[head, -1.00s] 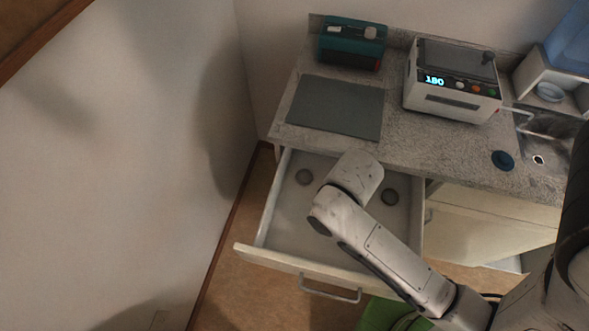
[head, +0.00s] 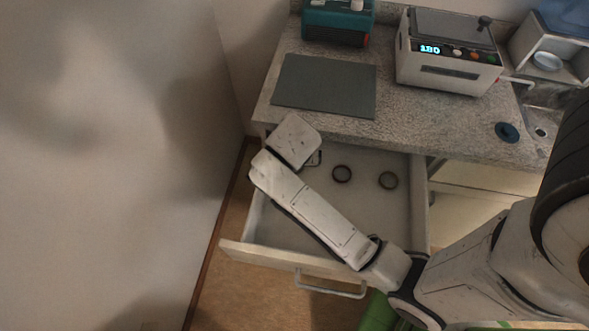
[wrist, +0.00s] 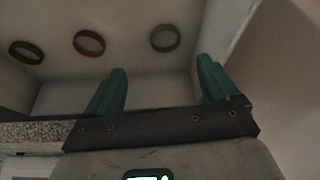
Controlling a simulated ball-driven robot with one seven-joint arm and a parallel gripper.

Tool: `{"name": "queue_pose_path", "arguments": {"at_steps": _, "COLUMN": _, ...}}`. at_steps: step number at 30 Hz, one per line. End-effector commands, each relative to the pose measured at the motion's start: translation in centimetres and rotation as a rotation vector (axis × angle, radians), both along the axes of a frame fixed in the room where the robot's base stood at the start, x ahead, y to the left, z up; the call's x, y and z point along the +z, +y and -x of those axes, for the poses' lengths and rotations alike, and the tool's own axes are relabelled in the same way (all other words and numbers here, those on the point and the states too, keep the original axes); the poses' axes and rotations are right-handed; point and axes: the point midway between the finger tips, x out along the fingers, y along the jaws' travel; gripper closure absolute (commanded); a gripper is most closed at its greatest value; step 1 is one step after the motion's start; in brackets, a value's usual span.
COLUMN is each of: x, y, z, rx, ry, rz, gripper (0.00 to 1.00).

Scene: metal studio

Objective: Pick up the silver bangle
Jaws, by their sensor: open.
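The silver bangle (wrist: 166,50) lies flat on the floor of the open drawer (head: 280,222). In the wrist view it is a grey ring just beyond the fingertips, between their lines and nearer the right finger. My gripper (wrist: 161,64) is open, with two green fingers apart and nothing between them. In the head view my arm hides both the gripper and the silver bangle, over the drawer's left part.
Two darker, brownish rings (wrist: 91,54) (wrist: 28,63) lie left of the bangle in the wrist view. A drawer wall rises close by the right finger. The counter (head: 400,120) overhangs the drawer's back, carrying a grey mat (head: 325,86) and a white device (head: 448,75).

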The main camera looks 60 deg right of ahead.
Motion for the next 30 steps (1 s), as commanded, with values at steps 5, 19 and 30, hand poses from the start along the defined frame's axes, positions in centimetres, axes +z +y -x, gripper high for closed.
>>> {"name": "queue_pose_path", "arguments": {"at_steps": 5, "x": -1.1, "y": -0.7, "z": -0.6, "rx": -0.039, "ry": -0.012, "rz": 0.007, "gripper": 0.12}}
{"name": "queue_pose_path", "arguments": {"at_steps": 19, "x": -5.6, "y": -2.3, "z": -1.5, "rx": -0.036, "ry": -0.012, "rz": 0.006, "gripper": 0.12}}
{"name": "queue_pose_path", "arguments": {"at_steps": 30, "x": -9.7, "y": -3.5, "z": -2.7, "rx": -0.036, "ry": -0.012, "rz": 0.006, "gripper": 0.12}}
